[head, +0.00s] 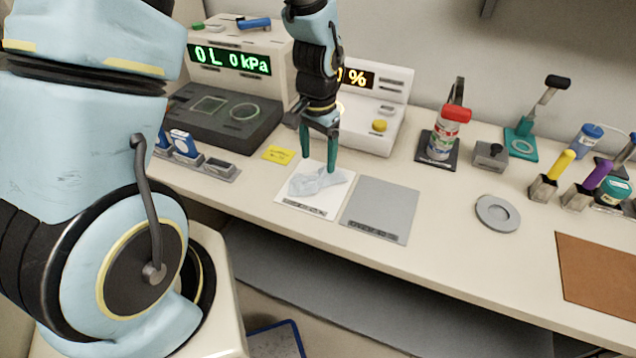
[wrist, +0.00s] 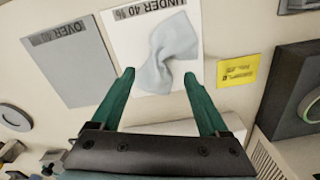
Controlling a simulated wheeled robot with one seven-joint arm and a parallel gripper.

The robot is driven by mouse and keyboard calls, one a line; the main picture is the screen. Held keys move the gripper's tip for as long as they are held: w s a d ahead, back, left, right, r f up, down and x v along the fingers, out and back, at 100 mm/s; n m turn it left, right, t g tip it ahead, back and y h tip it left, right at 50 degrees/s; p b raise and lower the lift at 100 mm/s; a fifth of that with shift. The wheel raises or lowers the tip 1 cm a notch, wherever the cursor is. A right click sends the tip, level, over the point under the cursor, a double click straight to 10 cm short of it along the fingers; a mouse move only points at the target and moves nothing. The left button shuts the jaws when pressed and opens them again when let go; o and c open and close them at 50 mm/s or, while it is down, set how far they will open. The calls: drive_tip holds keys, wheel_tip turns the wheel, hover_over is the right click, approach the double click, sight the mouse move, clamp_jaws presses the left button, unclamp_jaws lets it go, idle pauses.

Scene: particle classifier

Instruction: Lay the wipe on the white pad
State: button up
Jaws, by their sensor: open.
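The wipe (head: 318,181) is a crumpled pale blue-grey cloth. It lies on the white pad (head: 322,208), which bears a dark label strip at its front edge. In the wrist view the wipe (wrist: 172,52) lies on the white pad (wrist: 122,30), labelled "UNDER 40 %", with its right side close to the pad's edge. My gripper (head: 320,160) has green fingers and hangs above the pad's back part. In the wrist view the fingers of my gripper (wrist: 160,85) are spread wide with nothing between them, and the wipe shows beyond their tips.
A grey pad (head: 382,208) labelled "OVER 40 %" (wrist: 57,38) lies right of the white one. A yellow note (head: 279,155) lies to the left. Display machines (head: 240,45) stand behind. A spray bottle (head: 444,138) and a round grey dish (head: 498,212) are further right.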

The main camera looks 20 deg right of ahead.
wheel_tip(320, 180, up, 11)
drive_tip(key=b, duration=0.2)
idle(0.6)
drive_tip(key=shift+a+f, duration=0.1)
drive_tip(key=a+n+t, duration=0.1)
drive_tip(key=a+n, duration=0.9)
drive_tip(key=a, duration=1.5)
drive_tip(key=shift+w+a+r+n+t, duration=0.25)
drive_tip(key=shift+w+r+n+t, duration=0.05)
drive_tip(key=shift+w+r+n, duration=0.15)
idle(0.3)
